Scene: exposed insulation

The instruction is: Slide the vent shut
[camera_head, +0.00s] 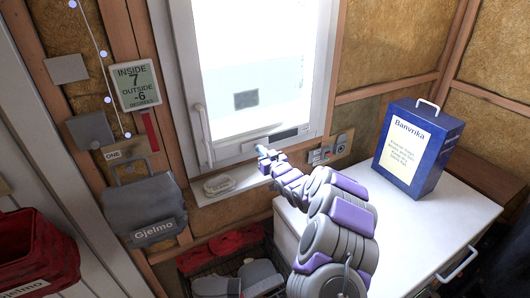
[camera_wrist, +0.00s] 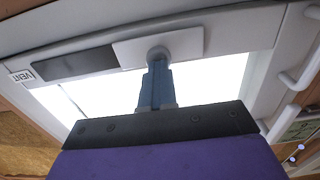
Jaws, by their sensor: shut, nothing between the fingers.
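The vent (camera_head: 283,135) is on the lower rail of the white window frame. In the wrist view it shows as a dark slot (camera_wrist: 75,64) beside a white sliding plate (camera_wrist: 185,42) with a round knob. A "VENT" label (camera_wrist: 22,76) is at the slot's left end. The dark slot is uncovered; the plate is to its right in the wrist view. My gripper (camera_head: 263,152) is in front of the vent, its blue fingers (camera_wrist: 157,70) shut and empty. The fingertips overlap the knob in the wrist view; I cannot tell whether they touch it.
A white window handle (camera_head: 204,135) is left of the glass. A blue Banvrika box (camera_head: 419,145) stands on the white cabinet (camera_head: 450,215) at right. A wire basket (camera_head: 235,262) is below.

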